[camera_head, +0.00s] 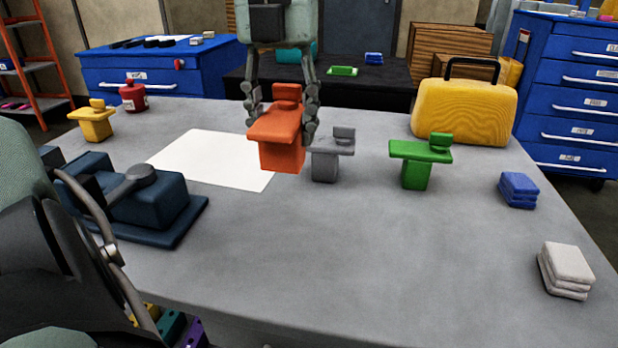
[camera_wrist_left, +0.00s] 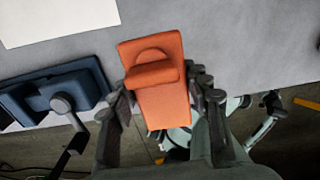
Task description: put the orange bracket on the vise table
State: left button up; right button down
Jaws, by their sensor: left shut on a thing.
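My left gripper (camera_head: 281,115) points downward over the vise table and is shut on the orange bracket (camera_head: 280,140), one finger on each side. The bracket is upright in the head view, its flat top plate up and its block-like foot below. It also shows between the fingers in the left wrist view (camera_wrist_left: 162,105). I cannot tell whether its foot touches the grey vise table (camera_head: 330,250). The dark blue vise (camera_head: 150,205) stands on the table at the left. My right gripper is not in view.
A white sheet (camera_head: 205,160) lies left of the bracket. A grey bracket (camera_head: 326,165) stands close on its right, then a green bracket (camera_head: 416,165). A yellow bracket (camera_head: 95,122), red container (camera_head: 133,96) and yellow case (camera_head: 465,112) stand farther out. The front middle is clear.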

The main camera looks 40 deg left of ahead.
pick_arm(q)
jog(key=d+f, duration=0.3)
jog(key=w+d+f, duration=0.1)
jog(key=d+f, duration=0.2)
jog(key=d, duration=0.1)
jog(key=d+f, duration=0.3)
jog(key=shift+w+d+f+p, duration=0.1)
jog(key=shift+w+d+p, duration=0.1)
jog(key=shift+p, duration=0.2)
jog(key=shift+f, duration=0.45)
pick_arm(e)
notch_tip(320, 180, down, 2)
pick_arm(q)
jog(key=shift+f, duration=0.1)
jog(key=o, duration=1.4)
jog(key=shift+o, duration=0.2)
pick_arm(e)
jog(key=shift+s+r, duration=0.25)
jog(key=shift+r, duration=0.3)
